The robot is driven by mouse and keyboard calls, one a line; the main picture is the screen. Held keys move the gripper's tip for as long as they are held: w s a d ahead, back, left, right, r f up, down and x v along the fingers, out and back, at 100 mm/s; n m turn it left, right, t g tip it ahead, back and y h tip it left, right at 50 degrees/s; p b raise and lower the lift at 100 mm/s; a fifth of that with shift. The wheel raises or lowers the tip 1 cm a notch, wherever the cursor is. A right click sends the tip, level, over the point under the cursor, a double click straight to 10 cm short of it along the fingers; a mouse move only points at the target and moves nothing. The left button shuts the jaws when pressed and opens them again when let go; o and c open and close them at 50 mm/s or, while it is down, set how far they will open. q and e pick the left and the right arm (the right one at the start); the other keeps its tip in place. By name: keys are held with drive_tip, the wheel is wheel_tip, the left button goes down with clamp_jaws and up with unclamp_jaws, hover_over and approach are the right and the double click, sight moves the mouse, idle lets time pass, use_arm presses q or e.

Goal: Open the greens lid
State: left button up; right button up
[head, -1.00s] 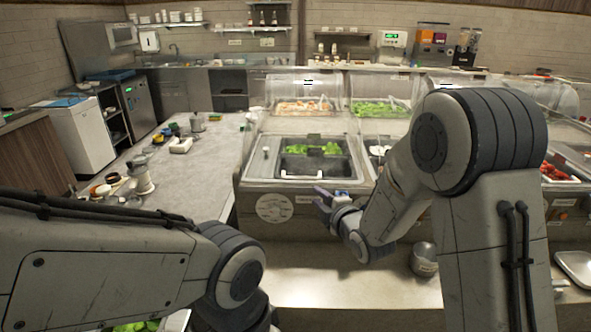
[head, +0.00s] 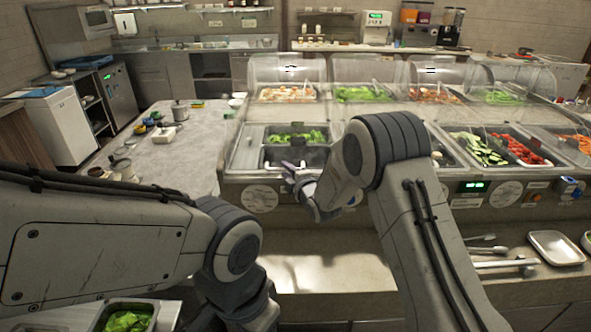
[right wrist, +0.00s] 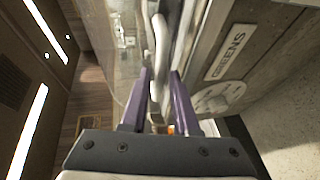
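The greens well (head: 262,138) stands at the counter's left end, with green leaves showing in its rear part. A dark greens lid (head: 275,155) covers its front part. My right gripper (head: 290,170) is in front of the lid and hides its pale handle in the head view. In the right wrist view, the purple fingers (right wrist: 163,78) are apart, and a pale handle bar (right wrist: 161,45) shows ahead, in line with the gap between them. I cannot tell whether they touch it. A GREENS label (right wrist: 230,55) is on the front panel at right. My left gripper is out of view.
Clear curved guards (head: 290,70) stand over the rear food wells. A metal tray (head: 555,247) and tongs (head: 500,264) lie on the right front counter. A container of leaves (head: 127,317) is at bottom left. The grey side table (head: 190,150) has open room.

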drive_tip(key=shift+d, duration=0.1)
clamp_jaws()
idle(1.2)
